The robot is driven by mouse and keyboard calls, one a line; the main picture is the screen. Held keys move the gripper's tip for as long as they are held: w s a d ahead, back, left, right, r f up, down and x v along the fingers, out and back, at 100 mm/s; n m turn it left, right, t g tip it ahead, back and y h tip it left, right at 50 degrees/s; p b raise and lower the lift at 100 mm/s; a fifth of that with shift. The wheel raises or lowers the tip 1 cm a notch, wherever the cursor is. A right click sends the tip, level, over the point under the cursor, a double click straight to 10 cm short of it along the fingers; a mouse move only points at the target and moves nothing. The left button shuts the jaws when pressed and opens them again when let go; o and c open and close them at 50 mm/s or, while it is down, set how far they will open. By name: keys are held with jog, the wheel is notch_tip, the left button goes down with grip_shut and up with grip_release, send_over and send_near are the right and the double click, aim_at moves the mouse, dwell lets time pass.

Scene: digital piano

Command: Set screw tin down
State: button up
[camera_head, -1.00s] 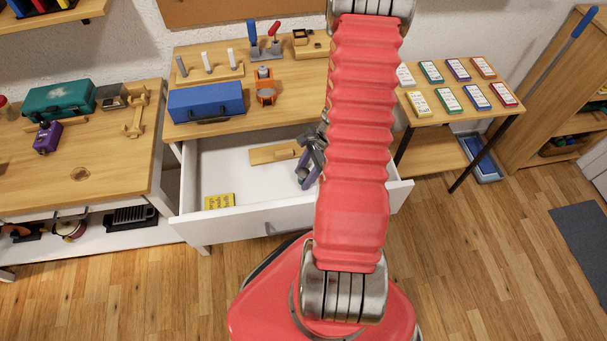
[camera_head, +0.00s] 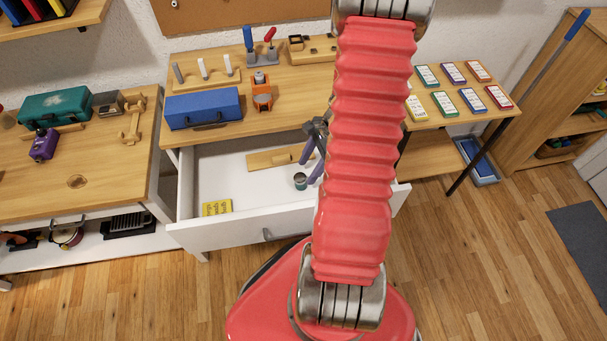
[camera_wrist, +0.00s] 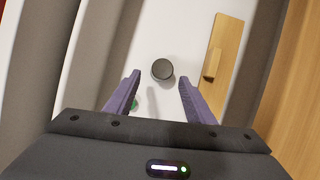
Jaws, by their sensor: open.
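The screw tin (camera_head: 300,181) is a small dark round tin with a teal band. It stands upright on the floor of the open white drawer, in the drawer's right part. The wrist view shows it from above as a dark grey disc (camera_wrist: 162,69). My gripper (camera_head: 316,158) is open and empty, with purple fingers, just right of and above the tin in the head view. In the wrist view, the tin is apart from both fingertips (camera_wrist: 160,78), slightly beyond them and between their lines. My arm hides the drawer's right end.
The open drawer (camera_head: 232,236) also holds a yellow label block (camera_head: 216,207) at its front left and a wooden piece (camera_head: 270,158) at the back. The drawer floor between them is clear. A blue case (camera_head: 203,108) sits on the desk above.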

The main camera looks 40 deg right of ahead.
jog(key=v, duration=0.5)
jog(key=shift+d+r, duration=0.15)
jog(key=shift+r, duration=0.25)
dwell(0.3)
jog(key=w+a+r+n+h, duration=0.35)
jog(key=a+r+n, duration=0.75)
jog(key=a+r, duration=0.4)
jog(key=s+a+r+n+t, duration=0.2)
jog(key=a+r+n, duration=0.4)
jog(key=s+a+r+n+t, duration=0.1)
jog(key=s+a+r+n, duration=0.2)
jog(key=a+r+n, duration=0.3)
jog(key=shift+s+a+t, duration=0.25)
jog(key=shift+a+t, duration=0.05)
jog(key=shift+t, duration=0.1)
jog(key=shift+r+h, duration=0.15)
jog(key=shift+h, duration=0.1)
